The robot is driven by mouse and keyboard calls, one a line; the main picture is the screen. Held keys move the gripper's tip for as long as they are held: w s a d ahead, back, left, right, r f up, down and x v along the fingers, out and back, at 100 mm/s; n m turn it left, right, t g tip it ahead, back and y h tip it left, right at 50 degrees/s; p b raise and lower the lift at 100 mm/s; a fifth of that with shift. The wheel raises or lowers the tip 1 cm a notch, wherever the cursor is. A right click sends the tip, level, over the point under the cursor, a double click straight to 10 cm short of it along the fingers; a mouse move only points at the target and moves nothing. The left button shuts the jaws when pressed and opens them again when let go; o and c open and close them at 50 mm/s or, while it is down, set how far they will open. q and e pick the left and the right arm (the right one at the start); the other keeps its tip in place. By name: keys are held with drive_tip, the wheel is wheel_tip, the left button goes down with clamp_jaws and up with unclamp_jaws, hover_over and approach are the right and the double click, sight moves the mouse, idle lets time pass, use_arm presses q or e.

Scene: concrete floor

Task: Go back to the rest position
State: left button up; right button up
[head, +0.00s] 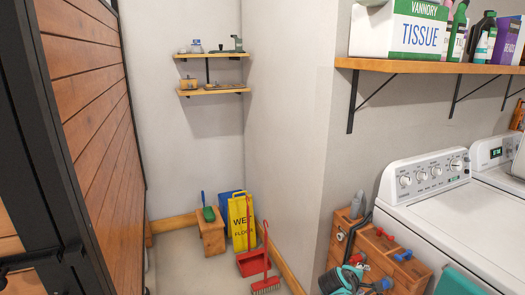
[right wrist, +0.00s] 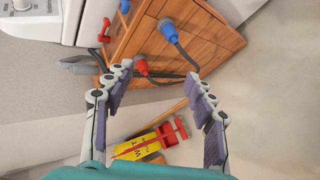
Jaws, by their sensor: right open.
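My right gripper (head: 352,276) is at the bottom edge of the head view, in front of a wooden cabinet (head: 388,248). In the right wrist view the gripper (right wrist: 160,73) has its two fingers spread wide, with nothing held between them. The same wooden cabinet (right wrist: 200,38) lies beyond the fingertips, with blue and red plugs on its face. I cannot tell exactly how far the fingers are from it. My left gripper is not in view.
A washer (head: 450,200) stands at right under a wooden shelf (head: 430,66) holding a tissue box and bottles. A yellow wet floor sign (head: 240,220), a red dustpan (head: 252,263) and a small stool (head: 211,236) are in the corner. A wooden sliding door (head: 90,90) is at left.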

drive_tip(key=s+a+r+m+y, duration=0.2)
drive_tip(key=s+a+m, duration=0.3)
drive_tip(key=s, duration=0.8)
drive_tip(key=s+a+r+m+y, duration=0.3)
drive_tip(key=s+a+m+y, duration=0.2)
drive_tip(key=s+a, duration=0.4)
drive_tip(key=s, duration=0.4)
drive_tip(key=shift+s+a+m+y, duration=0.2)
drive_tip(key=shift+s+m+y, duration=0.1)
drive_tip(key=shift+s+m, duration=0.1)
drive_tip(key=shift+w, duration=0.1)
drive_tip(key=shift+c, duration=0.5)
